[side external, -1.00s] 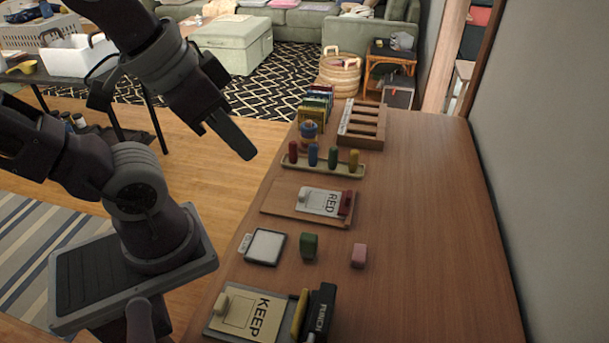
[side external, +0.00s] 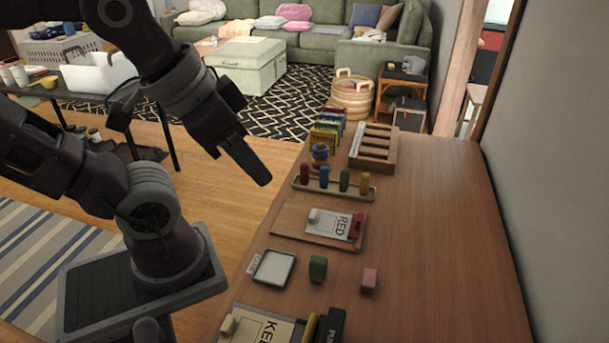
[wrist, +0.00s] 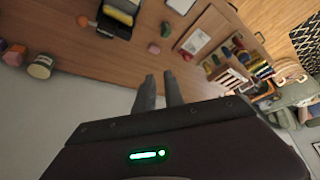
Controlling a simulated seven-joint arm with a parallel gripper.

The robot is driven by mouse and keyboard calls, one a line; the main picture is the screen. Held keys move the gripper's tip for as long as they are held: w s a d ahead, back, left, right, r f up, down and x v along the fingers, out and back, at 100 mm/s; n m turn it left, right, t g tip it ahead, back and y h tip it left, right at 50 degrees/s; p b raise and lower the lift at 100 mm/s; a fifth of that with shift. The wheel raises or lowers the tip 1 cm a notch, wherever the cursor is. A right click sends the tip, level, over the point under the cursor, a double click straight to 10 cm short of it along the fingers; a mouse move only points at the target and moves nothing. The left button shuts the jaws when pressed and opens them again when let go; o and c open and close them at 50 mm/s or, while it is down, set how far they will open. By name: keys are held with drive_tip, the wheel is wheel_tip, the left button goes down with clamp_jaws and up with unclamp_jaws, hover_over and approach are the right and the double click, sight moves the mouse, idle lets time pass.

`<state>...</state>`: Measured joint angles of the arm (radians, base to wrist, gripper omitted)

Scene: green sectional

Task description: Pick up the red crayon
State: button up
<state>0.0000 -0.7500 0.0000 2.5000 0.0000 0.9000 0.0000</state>
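The red crayon (side external: 304,174) is a thick upright peg at the left end of a wooden holder (side external: 325,190). Blue (side external: 324,178), green (side external: 344,179) and yellow (side external: 365,183) crayons stand beside it. My gripper (side external: 262,180) hangs to the left of the holder in the side view, apart from every crayon. In the wrist view, the two fingers of my gripper (wrist: 160,76) are apart with nothing between them. The crayon holder is small at the right there, and I cannot tell which crayon is red.
A wooden board with a RED card (side external: 328,223) lies in front of the holder. A slotted wooden rack (side external: 374,147) stands behind. A white-topped pad (side external: 273,268), green block (side external: 318,268) and pink block (side external: 369,280) are nearer. The table's right side is clear.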

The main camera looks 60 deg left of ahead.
drive_tip(key=o, duration=0.7)
